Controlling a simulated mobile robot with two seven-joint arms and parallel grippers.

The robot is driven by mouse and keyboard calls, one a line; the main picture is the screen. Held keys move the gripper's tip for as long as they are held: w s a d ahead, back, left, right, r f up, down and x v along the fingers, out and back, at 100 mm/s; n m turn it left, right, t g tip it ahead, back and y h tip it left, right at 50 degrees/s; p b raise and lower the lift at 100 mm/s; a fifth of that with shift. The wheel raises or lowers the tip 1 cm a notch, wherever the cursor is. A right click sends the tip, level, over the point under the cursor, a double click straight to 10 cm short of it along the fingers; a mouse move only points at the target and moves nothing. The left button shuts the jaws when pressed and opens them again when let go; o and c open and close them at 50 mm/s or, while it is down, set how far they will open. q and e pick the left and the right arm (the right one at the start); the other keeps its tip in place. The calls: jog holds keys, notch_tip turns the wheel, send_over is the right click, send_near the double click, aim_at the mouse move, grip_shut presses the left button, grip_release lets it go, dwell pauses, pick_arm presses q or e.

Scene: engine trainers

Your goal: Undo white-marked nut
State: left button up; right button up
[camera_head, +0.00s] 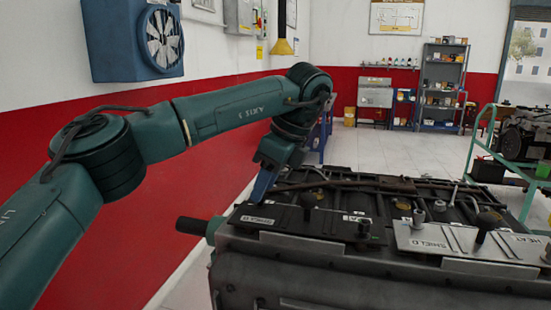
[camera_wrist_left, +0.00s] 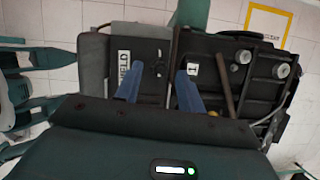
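The engine trainer (camera_head: 300,262) is a dark block with labelled plates and knobs on top. Two pale round nut-like fittings stand on its top, one (camera_head: 418,217) and another (camera_head: 439,206); I cannot make out a white mark on either. Similar round fittings (camera_wrist_left: 243,57) show at the right in the left wrist view. My left gripper (camera_head: 263,187) points down over the far left end of the engine. In the left wrist view its two blue fingers (camera_wrist_left: 159,70) are apart with nothing held between them. My right gripper is not in view.
A black labelled plate (camera_head: 285,219) and a silver heat shield plate (camera_head: 465,242) with upright dark knobs cover the engine top. A rod (camera_head: 190,226) sticks out at its left end. A green-framed trolley (camera_head: 473,150) stands at the right. Open floor (camera_head: 370,150) lies behind.

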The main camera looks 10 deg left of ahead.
pick_arm(q)
jog(key=p+v, duration=0.3)
jog(key=v, duration=0.9)
jog(key=shift+d+r, duration=0.15)
jog(key=shift+r, duration=0.1)
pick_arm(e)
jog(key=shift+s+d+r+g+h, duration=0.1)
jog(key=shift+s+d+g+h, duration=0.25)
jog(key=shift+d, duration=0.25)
pick_arm(q)
jog(key=shift+s+f, duration=0.1)
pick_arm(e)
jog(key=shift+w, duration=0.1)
